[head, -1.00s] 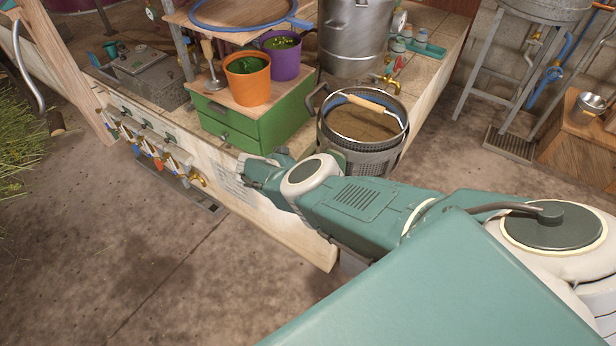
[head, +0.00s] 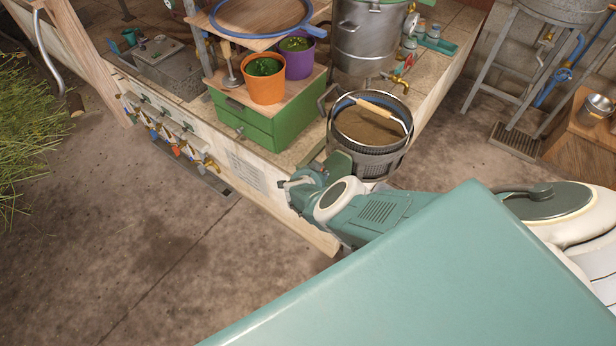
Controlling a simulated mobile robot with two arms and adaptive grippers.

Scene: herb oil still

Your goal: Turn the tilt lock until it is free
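I cannot make out a tilt lock for certain in the head view. A metal basket pot (head: 365,164) with a wooden-handled bail and brown contents stands at the counter's front corner, below the tall steel still pot (head: 362,45). My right arm comes in from the right, and its gripper (head: 290,188) is in front of the counter face, just left of and below the basket pot. Its fingers are small and partly hidden by the wrist, so I cannot tell whether they are open or shut. I see nothing held in it. My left gripper is out of view.
A green drawer box (head: 262,128) carries an orange pot (head: 264,85) and a purple pot (head: 298,62) of herbs. Several valves (head: 170,135) stick out of the counter front. A metal stand (head: 515,75) is at the right. The floor (head: 150,240) at front left is clear.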

